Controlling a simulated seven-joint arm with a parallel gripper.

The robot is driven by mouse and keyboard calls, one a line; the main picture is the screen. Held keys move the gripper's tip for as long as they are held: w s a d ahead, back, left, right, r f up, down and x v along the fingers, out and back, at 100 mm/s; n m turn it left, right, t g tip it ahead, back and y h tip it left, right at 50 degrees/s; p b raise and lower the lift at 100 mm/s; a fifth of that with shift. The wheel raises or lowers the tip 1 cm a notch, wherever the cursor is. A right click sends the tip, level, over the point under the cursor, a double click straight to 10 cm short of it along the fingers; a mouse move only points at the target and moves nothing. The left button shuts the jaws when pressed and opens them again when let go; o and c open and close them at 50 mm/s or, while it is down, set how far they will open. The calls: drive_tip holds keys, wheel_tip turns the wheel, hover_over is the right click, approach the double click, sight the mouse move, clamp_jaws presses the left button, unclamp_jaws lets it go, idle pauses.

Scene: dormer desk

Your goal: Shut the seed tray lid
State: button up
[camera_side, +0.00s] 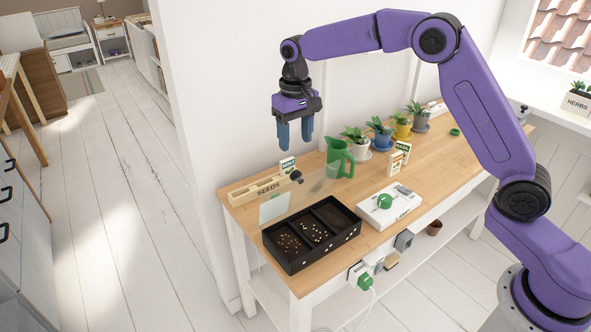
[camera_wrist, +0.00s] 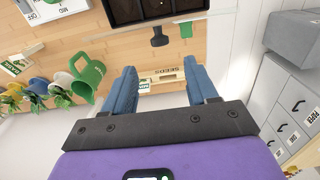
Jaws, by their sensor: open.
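The black seed tray (camera_side: 321,250) sits on the near left part of the wooden bench, with seeds in two of its compartments. Its clear lid (camera_side: 309,191) stands up from the tray's back edge, so the tray is open. A dark knob (camera_side: 296,176) sticks out from the lid's upper part. In the wrist view the tray (camera_wrist: 152,20) is at the top edge, with the knob (camera_wrist: 159,37) below it. My gripper (camera_side: 295,140) is open and empty, pointing down above and behind the lid. Its fingers (camera_wrist: 160,72) show apart in the wrist view.
A wooden SEEDS box (camera_side: 257,189) lies behind the lid. A green jug (camera_side: 339,157) and several potted plants (camera_side: 380,134) stand along the wall. A white box with a green knob (camera_side: 389,206) sits right of the tray. The air around my gripper is free.

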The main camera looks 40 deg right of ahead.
sight(296, 171)
wheel_tip(296, 171, down, 10)
drive_tip(key=shift+f, duration=0.1)
drive_tip(key=shift+c, duration=0.3)
clamp_jaws()
drive_tip(key=shift+s, duration=0.15)
